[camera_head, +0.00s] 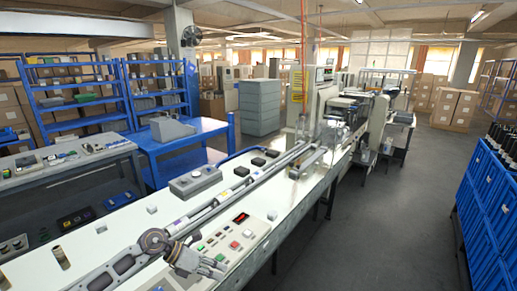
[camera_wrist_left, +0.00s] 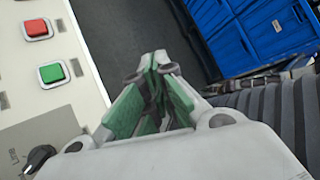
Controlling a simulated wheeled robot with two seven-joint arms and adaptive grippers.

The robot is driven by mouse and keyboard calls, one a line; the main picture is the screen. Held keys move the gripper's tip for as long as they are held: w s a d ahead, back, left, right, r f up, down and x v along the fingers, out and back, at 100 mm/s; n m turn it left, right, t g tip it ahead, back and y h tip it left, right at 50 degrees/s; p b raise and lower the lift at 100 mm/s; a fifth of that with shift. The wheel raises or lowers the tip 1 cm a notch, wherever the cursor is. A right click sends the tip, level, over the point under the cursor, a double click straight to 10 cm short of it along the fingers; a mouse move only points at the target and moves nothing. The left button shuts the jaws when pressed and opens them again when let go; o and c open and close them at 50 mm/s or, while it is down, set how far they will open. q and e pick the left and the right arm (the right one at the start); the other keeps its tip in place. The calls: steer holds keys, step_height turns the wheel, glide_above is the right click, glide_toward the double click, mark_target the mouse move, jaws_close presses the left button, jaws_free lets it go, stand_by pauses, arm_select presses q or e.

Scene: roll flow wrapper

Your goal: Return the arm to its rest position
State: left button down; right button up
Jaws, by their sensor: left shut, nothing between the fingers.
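The panel shows there on the left, with a red button (camera_wrist_left: 37,29), a green button (camera_wrist_left: 53,73) and a black knob (camera_wrist_left: 40,157). The fingers appear over the dark floor beyond the panel's edge, apart from the buttons. My right gripper is not in view.
A long metal rail (camera_head: 235,190) runs along the table toward the wrapping machine (camera_head: 335,110). A grey box (camera_head: 195,182) and a small brown cylinder (camera_head: 61,256) are on the table. Blue crates (camera_head: 482,215) stand at the right. The grey floor (camera_head: 385,225) between is clear.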

arm_select(q)
steer(key=w+d+r+n+t+h, duration=0.2)
steer(key=d+r+n+t, duration=0.2)
steer(key=r+n+t, duration=0.3)
steer(key=w+d+r+n+t+h, duration=0.1)
steer(key=d+r+n+t+h, duration=0.2)
steer(key=r+n+t, duration=0.4)
steer(key=a+f+n+t+y, duration=0.3)
steer(key=a+n+y, duration=0.9)
steer(key=n, duration=0.5)
steer(key=s+a+f+n+g+y, duration=0.4)
steer(key=s+f+n+g+y, duration=0.15)
steer(key=f, duration=0.25)
steer(key=s+f+n+g+h, duration=0.1)
steer(key=s+f+n+g, duration=0.3)
steer(key=s, duration=0.6)
steer(key=s+f+n+g+h, duration=0.1)
steer(key=s+f+g, duration=0.5)
steer(key=s, duration=0.4)
step_height(320, 180, down, 34)
steer(key=s, duration=0.3)
steer(key=s+a+f, duration=0.2)
steer(key=s+f, duration=0.7)
steer(key=s, duration=0.2)
steer(key=s+a+f+g, duration=0.1)
steer(key=s+a+f, duration=0.1)
steer(key=s+f, duration=0.8)
steer(key=shift+s+a+f, duration=0.15)
steer(key=shift+s, duration=0.25)
